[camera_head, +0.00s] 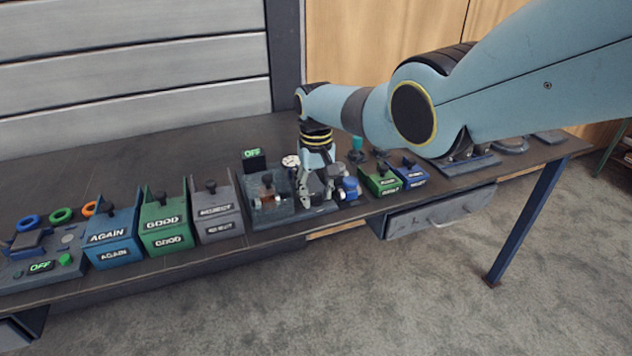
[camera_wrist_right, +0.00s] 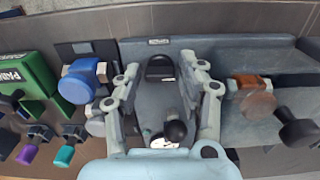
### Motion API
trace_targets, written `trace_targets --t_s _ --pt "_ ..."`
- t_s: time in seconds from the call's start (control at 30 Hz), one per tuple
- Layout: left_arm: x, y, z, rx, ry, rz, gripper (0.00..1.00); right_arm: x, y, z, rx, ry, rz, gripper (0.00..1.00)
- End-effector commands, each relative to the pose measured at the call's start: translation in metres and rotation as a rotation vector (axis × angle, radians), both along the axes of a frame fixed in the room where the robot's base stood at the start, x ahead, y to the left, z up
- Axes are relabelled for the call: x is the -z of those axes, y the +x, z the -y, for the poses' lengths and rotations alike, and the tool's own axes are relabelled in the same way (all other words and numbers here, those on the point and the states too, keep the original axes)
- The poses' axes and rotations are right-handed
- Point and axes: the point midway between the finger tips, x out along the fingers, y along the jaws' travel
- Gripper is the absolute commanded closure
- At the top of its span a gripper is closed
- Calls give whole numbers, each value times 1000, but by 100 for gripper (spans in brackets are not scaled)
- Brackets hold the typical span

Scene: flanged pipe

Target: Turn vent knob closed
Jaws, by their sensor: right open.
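My right gripper (camera_head: 317,190) is over the pipe station on the bench. In the right wrist view my gripper (camera_wrist_right: 164,90) has its two fingers spread apart. A blue knob (camera_wrist_right: 78,82) sits left of the fingers, and also shows in the head view (camera_head: 350,188). A brown fitting (camera_wrist_right: 255,97) and a black knob (camera_wrist_right: 298,130) sit to the right. I cannot tell which part is the vent knob. My left gripper is not in view.
A dark display reading OFF (camera_head: 252,159) stands behind the station. Blue (camera_head: 113,235), green (camera_head: 165,226) and grey (camera_head: 215,213) labelled bins stand left of it. Small green (camera_head: 380,180) and blue (camera_head: 411,174) bins stand right. Bare bench top lies behind.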

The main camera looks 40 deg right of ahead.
Motion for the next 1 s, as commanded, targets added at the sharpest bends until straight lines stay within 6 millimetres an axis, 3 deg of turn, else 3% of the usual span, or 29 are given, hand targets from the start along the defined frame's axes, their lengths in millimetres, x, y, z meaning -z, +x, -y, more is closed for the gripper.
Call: trace_targets --t_s 0.27,0.5,0.63,0.8,1.0 --pt "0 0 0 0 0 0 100 -26 0 0 0 -1 4 60" --pt "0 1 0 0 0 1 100 -82 1 0 0 -1 6 60" --pt "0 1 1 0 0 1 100 -104 1 1 1 -1 3 60" --pt "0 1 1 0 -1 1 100 -117 0 0 1 0 2 60" --pt "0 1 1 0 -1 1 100 -119 0 0 1 0 1 60"
